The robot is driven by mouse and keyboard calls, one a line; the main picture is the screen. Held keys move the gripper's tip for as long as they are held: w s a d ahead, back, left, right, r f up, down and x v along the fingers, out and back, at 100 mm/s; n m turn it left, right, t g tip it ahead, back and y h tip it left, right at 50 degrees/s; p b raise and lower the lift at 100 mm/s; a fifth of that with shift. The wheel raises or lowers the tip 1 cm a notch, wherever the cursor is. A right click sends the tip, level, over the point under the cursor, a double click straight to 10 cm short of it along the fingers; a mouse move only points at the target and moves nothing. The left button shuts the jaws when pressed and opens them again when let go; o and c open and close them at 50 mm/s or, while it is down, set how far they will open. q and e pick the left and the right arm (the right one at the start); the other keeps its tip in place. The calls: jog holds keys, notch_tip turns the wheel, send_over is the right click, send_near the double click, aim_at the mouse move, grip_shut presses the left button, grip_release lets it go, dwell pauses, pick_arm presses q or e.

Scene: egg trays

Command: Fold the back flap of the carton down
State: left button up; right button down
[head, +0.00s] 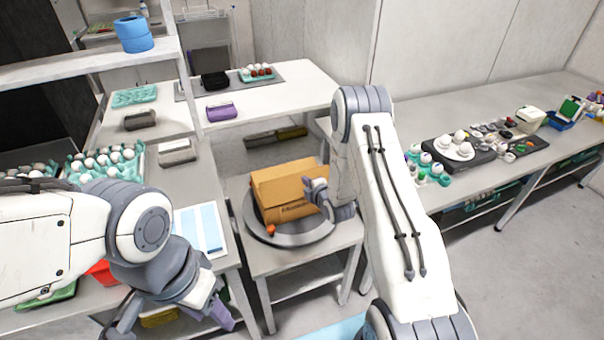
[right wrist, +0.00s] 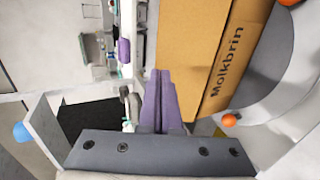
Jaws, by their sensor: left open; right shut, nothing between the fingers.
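The brown cardboard carton (head: 282,190) sits on a round grey turntable (head: 290,234) on a small table. A tan panel slopes across its top; I cannot tell for sure which flap it is. The carton (right wrist: 192,45) also fills the upper middle of the right wrist view, with dark lettering on one side. My right gripper (head: 310,184) is at the carton's right side, its purple fingers (right wrist: 160,90) shut and empty, close beside the cardboard. Whether they touch it is unclear. My left gripper (head: 172,322) is open and empty at lower left, away from the carton.
An orange ball (head: 270,230) lies on the turntable in front of the carton. The left table holds an egg tray (head: 104,162) and a blue-and-white sheet (head: 199,230). A right-hand bench (head: 455,190) carries eggs and small items. Floor at right is clear.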

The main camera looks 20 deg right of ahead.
aim_at(299, 174)
jog(key=p+x, duration=0.1)
jog(key=x, duration=0.2)
jog(key=shift+w+a, duration=0.1)
jog(key=shift+w, duration=0.25)
pick_arm(q)
jog(key=shift+r+p, duration=0.3)
jog(key=shift+r, duration=0.75)
pick_arm(e)
jog(key=shift+w+f, duration=0.4)
jog(key=shift+w, duration=0.1)
pick_arm(q)
jog(key=shift+f, duration=0.1)
pick_arm(e)
jog(key=shift+w, duration=0.15)
